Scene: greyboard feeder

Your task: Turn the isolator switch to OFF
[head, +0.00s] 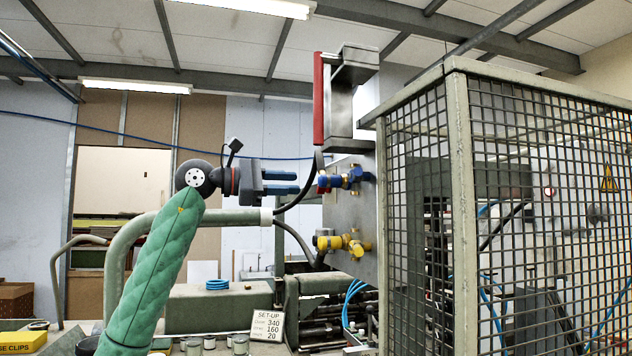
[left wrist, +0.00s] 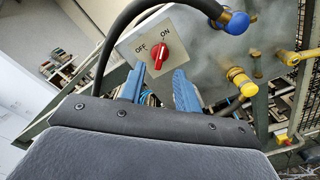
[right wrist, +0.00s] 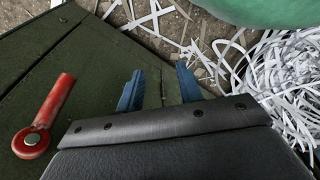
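The isolator switch is a red rotary knob (left wrist: 157,54) on a pale plate (left wrist: 185,22) marked OFF and ON in the left wrist view. OFF is to the knob's left and ON to its upper right; I cannot tell for sure which mark it points to. My left gripper (left wrist: 159,72) is open and empty, its two blue fingers pointing at the knob from in front, apparently short of it. In the head view the left gripper (head: 298,182) is level, facing the panel (head: 343,210). My right gripper (right wrist: 160,69) is open and empty, seen only in the right wrist view.
Blue fittings (head: 350,178) and yellow fittings (head: 345,243) stick out from the panel beside the switch. A dark hose (left wrist: 120,30) runs close to the left fingers. A mesh guard (head: 520,200) stands right. A red handle (right wrist: 45,115) and shredded paper (right wrist: 270,85) lie near the right gripper.

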